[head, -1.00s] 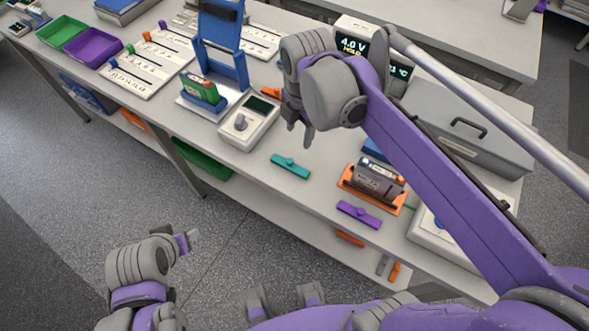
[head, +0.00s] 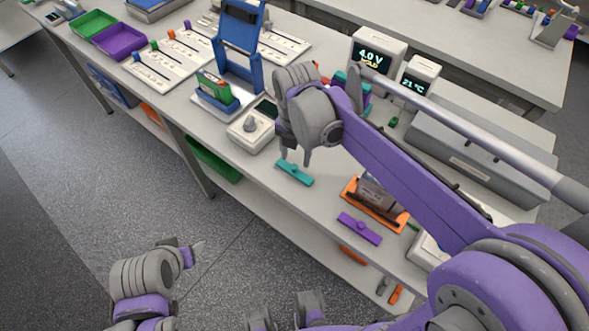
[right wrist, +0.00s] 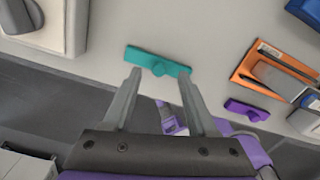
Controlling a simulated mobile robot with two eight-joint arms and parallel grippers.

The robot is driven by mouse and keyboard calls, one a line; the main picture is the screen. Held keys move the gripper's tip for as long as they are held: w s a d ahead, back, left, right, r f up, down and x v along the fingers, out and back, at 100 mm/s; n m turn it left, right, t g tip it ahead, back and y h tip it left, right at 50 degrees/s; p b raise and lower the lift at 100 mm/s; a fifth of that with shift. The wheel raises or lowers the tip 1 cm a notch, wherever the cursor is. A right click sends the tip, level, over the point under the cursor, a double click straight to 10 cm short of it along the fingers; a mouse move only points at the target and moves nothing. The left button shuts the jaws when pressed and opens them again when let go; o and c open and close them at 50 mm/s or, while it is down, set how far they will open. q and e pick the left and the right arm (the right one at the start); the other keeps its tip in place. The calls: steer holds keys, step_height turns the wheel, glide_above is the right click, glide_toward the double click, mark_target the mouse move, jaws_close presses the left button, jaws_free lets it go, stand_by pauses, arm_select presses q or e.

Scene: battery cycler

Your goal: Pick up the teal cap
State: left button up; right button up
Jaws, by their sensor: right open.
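The teal cap (head: 294,173) is a flat bar with a small raised knob, lying on the white table near its front edge. It also shows in the right wrist view (right wrist: 157,61), just beyond and between my fingertips. My right gripper (head: 296,157) is open and empty, above and close to the cap; in the right wrist view its two fingers (right wrist: 158,72) point at the cap with a gap between them. I cannot tell whether a finger touches it. My left gripper (head: 185,248) is low at the left, off the table; its jaw state is unclear.
A white meter with a knob (head: 252,129) stands left of the cap. An orange holder (head: 376,206) with a dark block and a purple cap (head: 360,228) lie to the right. A blue stand (head: 240,45) rises behind. The front table edge is close.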

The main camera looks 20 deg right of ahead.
mark_target(294, 166)
steer(key=f, duration=0.3)
steer(key=shift+s+a+f, duration=0.15)
steer(key=shift+a+f, duration=0.05)
jaws_close()
